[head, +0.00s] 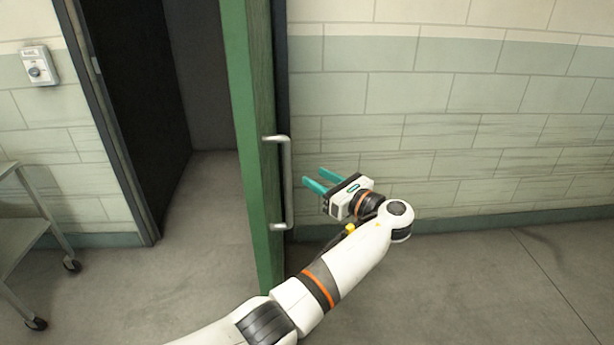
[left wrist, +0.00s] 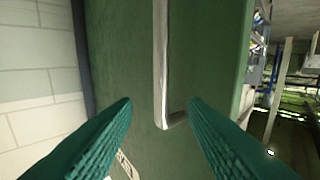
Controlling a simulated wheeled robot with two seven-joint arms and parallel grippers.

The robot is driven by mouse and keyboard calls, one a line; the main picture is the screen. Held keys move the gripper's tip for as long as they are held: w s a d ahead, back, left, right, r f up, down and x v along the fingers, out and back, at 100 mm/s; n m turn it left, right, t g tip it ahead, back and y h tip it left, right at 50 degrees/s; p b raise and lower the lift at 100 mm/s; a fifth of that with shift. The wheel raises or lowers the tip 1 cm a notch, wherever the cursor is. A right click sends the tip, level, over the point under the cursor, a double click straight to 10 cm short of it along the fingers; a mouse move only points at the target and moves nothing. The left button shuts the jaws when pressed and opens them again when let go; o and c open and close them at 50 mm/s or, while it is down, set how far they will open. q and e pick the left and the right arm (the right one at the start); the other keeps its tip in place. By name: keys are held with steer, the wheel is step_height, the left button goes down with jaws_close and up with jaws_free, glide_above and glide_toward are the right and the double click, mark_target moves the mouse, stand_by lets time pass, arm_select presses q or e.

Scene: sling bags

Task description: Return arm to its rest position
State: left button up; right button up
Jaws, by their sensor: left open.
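My left gripper (head: 318,180) is in the head view, to the right of a silver door handle (head: 288,185) and close to it. Its two teal fingers are open and point left toward the green door (head: 242,130). The arm reaches in from the bottom of the picture. In the left wrist view, the handle (left wrist: 161,70) shows between and beyond the spread fingertips (left wrist: 158,108). Nothing is held between them. I cannot tell whether a finger touches the handle. My right gripper is not in view.
The green door stands open, edge toward me, with a dark doorway (head: 205,80) to its left. A metal cart (head: 25,235) on casters stands at the far left. A block wall (head: 450,130) runs behind the gripper. The floor (head: 480,285) at the right is clear.

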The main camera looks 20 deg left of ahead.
arm_select(q)
steer(key=shift+s+d, duration=0.2)
steer(key=shift+d, duration=0.15)
